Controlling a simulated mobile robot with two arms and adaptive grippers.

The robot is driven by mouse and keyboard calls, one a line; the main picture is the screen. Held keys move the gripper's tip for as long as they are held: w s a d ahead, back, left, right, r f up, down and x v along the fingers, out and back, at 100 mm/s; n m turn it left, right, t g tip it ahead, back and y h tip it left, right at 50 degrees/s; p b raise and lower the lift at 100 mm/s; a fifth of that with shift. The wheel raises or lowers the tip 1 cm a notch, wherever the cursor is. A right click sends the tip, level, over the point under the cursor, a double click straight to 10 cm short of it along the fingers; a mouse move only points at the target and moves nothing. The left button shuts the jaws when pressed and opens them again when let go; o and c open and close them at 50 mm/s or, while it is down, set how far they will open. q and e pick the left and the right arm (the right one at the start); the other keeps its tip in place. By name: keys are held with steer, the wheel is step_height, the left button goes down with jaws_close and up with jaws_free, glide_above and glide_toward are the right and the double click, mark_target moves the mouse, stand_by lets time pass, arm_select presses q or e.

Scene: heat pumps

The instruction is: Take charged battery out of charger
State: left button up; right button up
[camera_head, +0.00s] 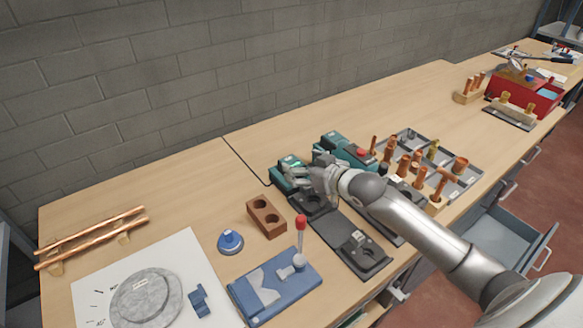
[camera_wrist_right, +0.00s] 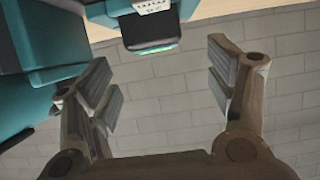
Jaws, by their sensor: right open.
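My right gripper (camera_head: 300,178) is open at the back of the workbench, close to a teal-and-black unit (camera_head: 287,170) that looks like the charger with its battery. The gripper partly hides this unit. In the right wrist view, a teal and black block (camera_wrist_right: 150,28) with a green glow at its lower edge lies at the top, between the directions of the two open fingers (camera_wrist_right: 163,95). Nothing is held between them. I cannot tell where battery and charger divide. A second teal unit (camera_wrist_right: 45,50) fills the left, close beside the left finger. My left gripper is not in view.
Black stands (camera_head: 352,244) lie in front of the gripper. A wooden block with holes (camera_head: 266,217) and a blue fixture with a red-knobbed lever (camera_head: 275,287) are left of them. Copper fittings in grey trays (camera_head: 467,182) stand right. A drawer (camera_head: 505,240) is open below.

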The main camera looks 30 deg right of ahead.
mark_target(293, 163)
steer(key=shift+p+x, duration=0.65)
steer(key=shift+x, duration=2.1)
steer(key=shift+d+f, duration=0.1)
steer(key=shift+d, duration=0.05)
steer(key=shift+s, duration=0.1)
steer(key=c, duration=1.4)
steer(key=shift+o, duration=0.2)
steer(key=shift+r, duration=0.6)
step_height(293, 163, up, 2)
steer(key=shift+d+r+b, duration=0.1)
steer(key=shift+r+b, duration=0.05)
steer(key=shift+b, duration=0.5)
steer(key=s+d+r+b, duration=0.2)
steer(key=s+d+r, duration=0.7)
steer(key=s, duration=0.1)
steer(key=shift+d+r+b, duration=0.2)
steer(key=shift+r+b, duration=0.15)
steer(key=shift+b, duration=0.05)
